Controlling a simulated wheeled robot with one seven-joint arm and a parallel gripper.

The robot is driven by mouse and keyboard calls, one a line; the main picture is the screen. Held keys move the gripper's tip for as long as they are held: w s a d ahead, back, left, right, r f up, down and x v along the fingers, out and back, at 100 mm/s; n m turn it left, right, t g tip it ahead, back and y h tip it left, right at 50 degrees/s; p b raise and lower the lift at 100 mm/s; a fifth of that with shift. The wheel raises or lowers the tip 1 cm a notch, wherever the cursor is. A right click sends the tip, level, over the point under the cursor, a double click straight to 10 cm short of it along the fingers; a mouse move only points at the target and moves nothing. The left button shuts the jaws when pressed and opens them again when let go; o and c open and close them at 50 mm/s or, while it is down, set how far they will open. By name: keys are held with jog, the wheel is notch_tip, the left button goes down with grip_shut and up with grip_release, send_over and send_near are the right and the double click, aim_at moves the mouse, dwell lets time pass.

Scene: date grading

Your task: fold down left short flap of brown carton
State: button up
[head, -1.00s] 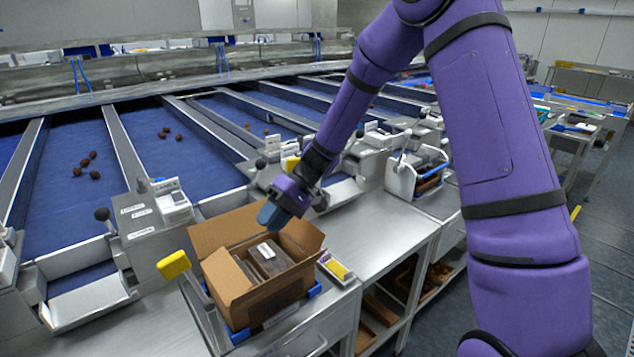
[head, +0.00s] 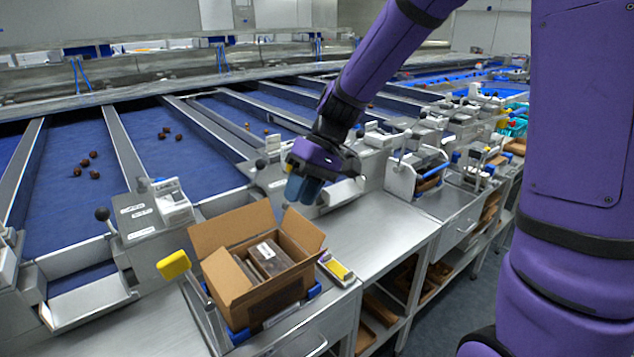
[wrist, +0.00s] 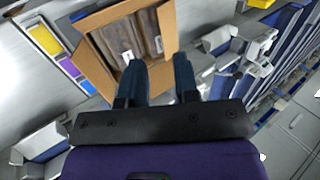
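The brown carton (head: 270,292) sits on the steel bench with its top open. Several dark packs with a white label (head: 268,258) lie inside. Its back flap (head: 235,225) and right flap (head: 303,229) stand up, and a left flap (head: 222,277) also stands raised, leaning outward. My gripper (head: 303,190) is up and to the right of the carton, apart from it in the head view. In the wrist view the blue fingers (wrist: 160,72) are spread with nothing between them, and the carton (wrist: 96,75) shows beyond them.
A yellow paddle (head: 173,265) stands close at the carton's left. A small tray with a yellow pad (head: 338,269) lies at its right. A weighing unit (head: 155,212) is behind. The bench top (head: 375,230) to the right is clear.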

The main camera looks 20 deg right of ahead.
jog(key=shift+t+h, duration=0.5)
jog(key=shift+h, duration=0.1)
jog(key=shift+s+d+r, duration=0.5)
jog(key=shift+s+r, duration=0.25)
jog(key=shift+r, duration=0.05)
jog(key=shift+s+d+r, duration=0.45)
jog(key=shift+s+r, duration=0.3)
